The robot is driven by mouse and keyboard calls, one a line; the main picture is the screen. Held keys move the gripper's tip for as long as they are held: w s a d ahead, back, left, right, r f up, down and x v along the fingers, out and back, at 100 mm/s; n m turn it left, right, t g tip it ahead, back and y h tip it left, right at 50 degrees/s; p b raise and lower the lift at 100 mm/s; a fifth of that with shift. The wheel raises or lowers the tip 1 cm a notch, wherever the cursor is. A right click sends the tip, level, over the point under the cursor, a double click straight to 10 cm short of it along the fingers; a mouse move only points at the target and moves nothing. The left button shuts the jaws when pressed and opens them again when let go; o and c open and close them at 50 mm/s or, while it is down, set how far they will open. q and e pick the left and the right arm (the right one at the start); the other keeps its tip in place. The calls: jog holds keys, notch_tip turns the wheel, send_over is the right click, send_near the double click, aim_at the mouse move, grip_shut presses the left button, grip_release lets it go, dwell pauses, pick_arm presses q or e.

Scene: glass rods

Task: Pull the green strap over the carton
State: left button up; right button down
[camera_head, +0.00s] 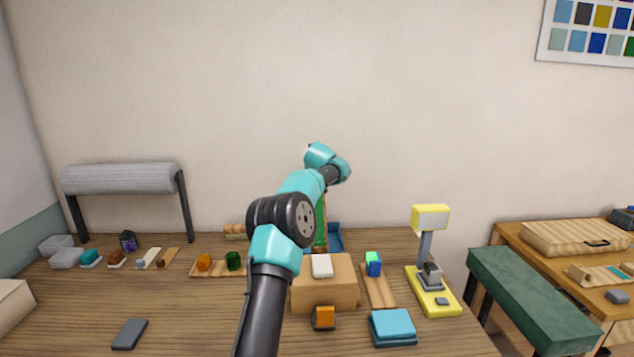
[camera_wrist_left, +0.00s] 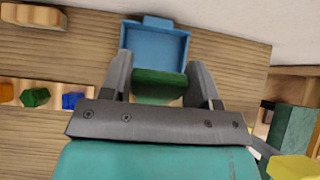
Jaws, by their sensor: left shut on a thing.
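The brown carton (camera_head: 343,293) stands on the table right of my left arm. A small white block (camera_head: 322,265) lies on its top. The green strap (camera_head: 320,222) shows as a narrow upright band behind the carton, partly hidden by my arm. In the left wrist view, my left gripper (camera_wrist_left: 159,84) is shut on the green strap (camera_wrist_left: 158,82), with a finger at each side of it. The gripper itself is hidden behind the arm in the head view. My right gripper is in neither view.
A blue tray (camera_wrist_left: 155,42) lies just beyond the gripper. An orange block (camera_head: 325,316) is at the carton's front. Right of the carton are a wooden strip with a blue-green block (camera_head: 373,264), blue pads (camera_head: 393,325) and a yellow-based stand (camera_head: 433,290). A dark slab (camera_head: 129,334) lies front left.

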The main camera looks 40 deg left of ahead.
pick_arm(q)
jog(key=c, duration=0.6)
jog(key=shift+v, duration=0.75)
jog(key=s+d+r, duration=0.4)
jog(key=s+d, duration=0.3)
jog(key=shift+d, duration=0.25)
jog(key=shift+s+d+r, duration=0.1)
jog(key=shift+s+d, duration=0.5)
jog(key=shift+d, duration=0.15)
jog(key=o, duration=1.3)
jog(key=shift+r, duration=0.1)
jog(key=v, duration=1.7)
jog(key=shift+s+d, duration=0.15)
